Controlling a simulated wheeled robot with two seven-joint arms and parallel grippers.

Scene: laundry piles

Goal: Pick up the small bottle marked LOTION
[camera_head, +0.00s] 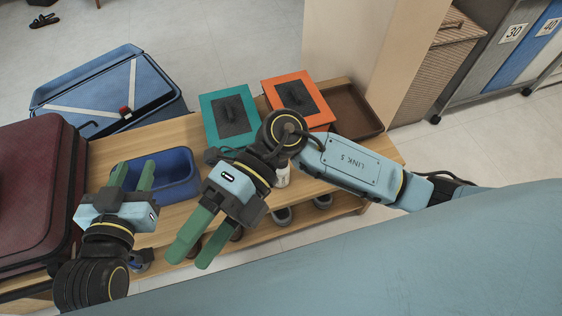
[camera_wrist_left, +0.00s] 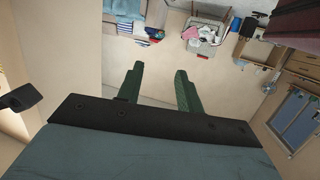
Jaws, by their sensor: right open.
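A small white bottle (camera_head: 282,175) stands on the wooden bench, partly hidden behind my right arm. I cannot read its label. My right gripper (camera_head: 188,261) is open and empty, with green fingers pointing down past the bench's near edge, to the left of the bottle. My left gripper (camera_head: 133,171) is open and empty, its fingers over the left end of the blue tray; its parted fingers also show in the left wrist view (camera_wrist_left: 160,69).
The bench (camera_head: 385,157) carries a blue tray (camera_head: 188,174), a teal-framed panel (camera_head: 209,128), an orange-framed panel (camera_head: 322,107) and a brown tray (camera_head: 362,119). Shoes (camera_head: 282,215) sit on the lower shelf.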

